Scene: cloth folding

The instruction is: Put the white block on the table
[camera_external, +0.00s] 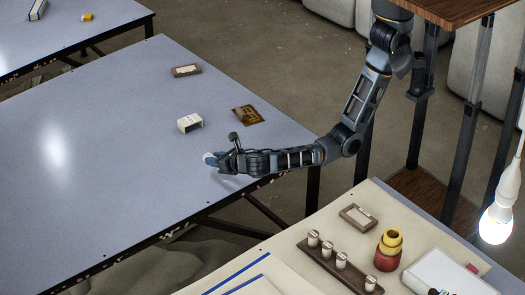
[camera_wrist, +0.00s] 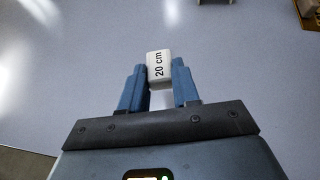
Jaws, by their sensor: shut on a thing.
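My gripper (camera_wrist: 159,83) is shut on the small white block (camera_wrist: 159,66), which is marked "20 cm" and sits between the two blue fingertips in the wrist view. In the external view my gripper (camera_external: 210,158) is at the near right edge of the pale blue-grey table (camera_external: 100,130), with its fingers pointing left over the top. The block is too small to make out clearly there. The tabletop also shows below the block in the wrist view (camera_wrist: 60,80). I cannot tell whether the block touches it.
A white box (camera_external: 189,123) stands on the table just beyond my gripper. The table's left and middle are clear. A cream-topped bench (camera_external: 290,235) with several items stands in front.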

